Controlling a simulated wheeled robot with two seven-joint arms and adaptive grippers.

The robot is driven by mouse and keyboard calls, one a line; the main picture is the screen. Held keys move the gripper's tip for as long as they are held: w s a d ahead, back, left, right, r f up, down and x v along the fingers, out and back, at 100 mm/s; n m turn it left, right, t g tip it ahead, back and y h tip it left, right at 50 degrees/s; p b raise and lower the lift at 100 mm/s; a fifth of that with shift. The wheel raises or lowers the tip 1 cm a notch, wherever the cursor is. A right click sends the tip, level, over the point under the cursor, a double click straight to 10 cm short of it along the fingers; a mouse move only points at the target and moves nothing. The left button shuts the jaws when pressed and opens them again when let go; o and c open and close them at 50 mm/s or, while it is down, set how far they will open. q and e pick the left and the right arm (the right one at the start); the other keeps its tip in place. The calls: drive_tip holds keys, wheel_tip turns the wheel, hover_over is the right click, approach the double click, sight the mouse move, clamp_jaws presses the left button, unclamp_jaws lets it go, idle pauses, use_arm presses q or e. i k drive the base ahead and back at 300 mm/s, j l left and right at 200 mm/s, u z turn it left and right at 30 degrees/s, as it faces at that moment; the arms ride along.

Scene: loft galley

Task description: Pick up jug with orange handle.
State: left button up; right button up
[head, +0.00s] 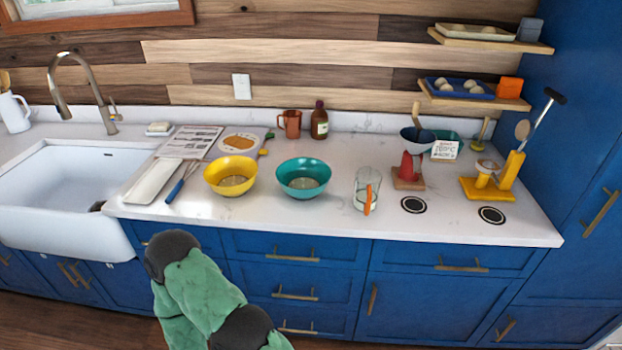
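The jug (361,190) is clear, with an orange handle on its front right side. It stands upright on the white counter near the front edge, right of the teal bowl. The handle points toward me. Neither of my grippers is in view. A green and black part of one of my arms shows at the bottom, below the counter edge and left of the jug. Nothing touches the jug.
A yellow bowl (231,177) and a teal bowl (303,180) stand left of the jug. A red object on a wooden block (409,171) stands to its right. Round black-rimmed discs (413,205) lie nearby. The white sink (70,195) is far left.

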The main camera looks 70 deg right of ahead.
sight(367, 181)
drive_tip(key=z, duration=2.05)
